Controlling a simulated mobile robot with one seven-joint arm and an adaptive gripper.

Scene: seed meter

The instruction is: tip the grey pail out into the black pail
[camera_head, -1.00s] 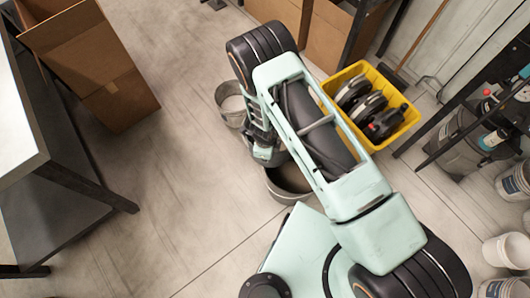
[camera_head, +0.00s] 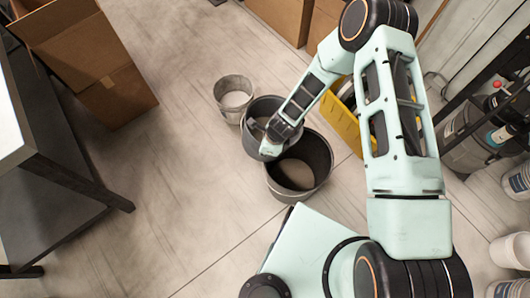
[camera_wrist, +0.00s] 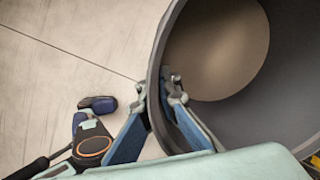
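The grey pail (camera_head: 250,138) stands out in the middle of a row of three pails, and its near side overlaps the rim of the black pail (camera_head: 322,160) in the head view. My gripper (camera_head: 270,148) is at the grey pail's near rim. In the wrist view my gripper (camera_wrist: 160,92) has one finger outside and one inside the wall of the grey pail (camera_wrist: 285,95), shut on it. A smooth tan round area shows inside it; I cannot tell whether this is contents or bottom. The black pail is open, with a paler brownish round area inside. Any tilt of the grey pail is unclear.
A smaller light grey pail (camera_head: 233,94) stands just beyond the grey one. A yellow crate (camera_head: 342,122) is partly behind my arm. A cardboard box (camera_head: 100,80) and a dark table (camera_head: 50,190) are at left. White buckets (camera_head: 510,250) stand at right. The floor left of the pails is clear.

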